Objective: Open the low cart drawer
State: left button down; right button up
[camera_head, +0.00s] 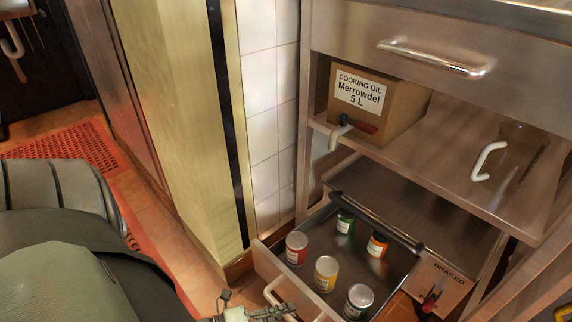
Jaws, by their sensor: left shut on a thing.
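The low cart drawer (268,262) is pulled out at the bottom of the steel cart, and its inside shows. Several small cans stand in it, among them a red one (296,248), a yellow one (326,273) and an orange one (377,244). The drawer's pale curved handle (271,289) is on its front. My left gripper (272,312) is at the bottom edge of the view, shut on this handle; its lower part is cut off. My right gripper is not in view.
A dark bar (375,221) crosses above the drawer. A BRAKED label and a red lever (431,298) are to its right. A cooking oil box (372,105) with a tap and a clear jug (519,155) stand on the shelf above. A tiled wall (262,130) is at left.

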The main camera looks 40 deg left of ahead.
pick_arm(q)
jog(key=c, duration=1.5)
grip_release()
jog(key=v, duration=1.2)
jog(key=shift+r, duration=0.1)
